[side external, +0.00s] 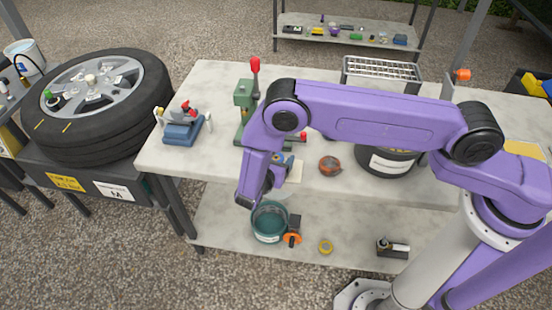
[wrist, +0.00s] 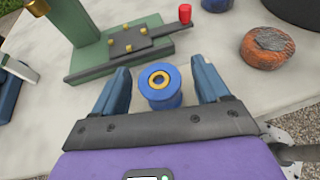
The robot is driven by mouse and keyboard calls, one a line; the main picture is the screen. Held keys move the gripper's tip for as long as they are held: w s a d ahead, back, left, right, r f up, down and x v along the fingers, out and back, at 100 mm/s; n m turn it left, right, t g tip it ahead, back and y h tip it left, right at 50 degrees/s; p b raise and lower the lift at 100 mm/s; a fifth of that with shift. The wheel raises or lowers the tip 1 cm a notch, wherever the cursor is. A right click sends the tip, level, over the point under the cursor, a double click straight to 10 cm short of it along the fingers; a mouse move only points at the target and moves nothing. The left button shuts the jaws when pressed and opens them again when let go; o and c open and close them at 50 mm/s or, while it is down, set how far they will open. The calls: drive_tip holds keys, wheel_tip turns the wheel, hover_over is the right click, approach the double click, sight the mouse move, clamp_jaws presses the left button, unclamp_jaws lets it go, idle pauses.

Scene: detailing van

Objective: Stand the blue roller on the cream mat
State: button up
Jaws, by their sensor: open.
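The blue roller (wrist: 162,92), a spool with a yellow ring around its centre hole, appears upright on the pale worktop in the wrist view. My gripper (wrist: 162,85) is open, with a blue finger on either side of the roller and visible gaps between. In the side view my gripper (side external: 287,162) is low over the front of the worktop; the roller is mostly hidden there. A pale yellow sheet (side external: 525,150) at the right end of the worktop may be the cream mat; I cannot be sure.
A green press (wrist: 125,45) with a red knob stands just beyond the roller. An orange-brown round thing (wrist: 268,48) lies to the right. A dark round container (side external: 385,163) and a wire rack (side external: 382,70) stand farther right. The worktop's front edge is close.

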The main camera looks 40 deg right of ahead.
drive_tip(key=v, duration=1.1)
drive_tip(key=shift+s+a+r, duration=0.2)
drive_tip(key=shift+s+a, duration=0.05)
drive_tip(key=s+d+r+m+g+y, duration=0.2)
drive_tip(key=s+d+r+m, duration=0.15)
drive_tip(key=r, duration=0.35)
drive_tip(key=s+d+r+m+g+y, duration=0.2)
drive_tip(key=d+r+m+g, duration=0.1)
drive_tip(key=d+r, duration=0.3)
drive_tip(key=s+d+r+m+g+y, duration=0.1)
drive_tip(key=s+d+r+m+y, duration=0.2)
drive_tip(key=s+d, duration=0.3)
drive_tip(key=s+d+r+m+g+y, duration=0.1)
drive_tip(key=s+d+r+m+y, duration=0.2)
drive_tip(key=s, duration=1)
drive_tip(key=d+r+y, duration=0.1)
drive_tip(key=d+r, duration=0.2)
drive_tip(key=d, duration=0.1)
drive_tip(key=shift+g+y, duration=0.3)
drive_tip(key=shift+w, duration=0.1)
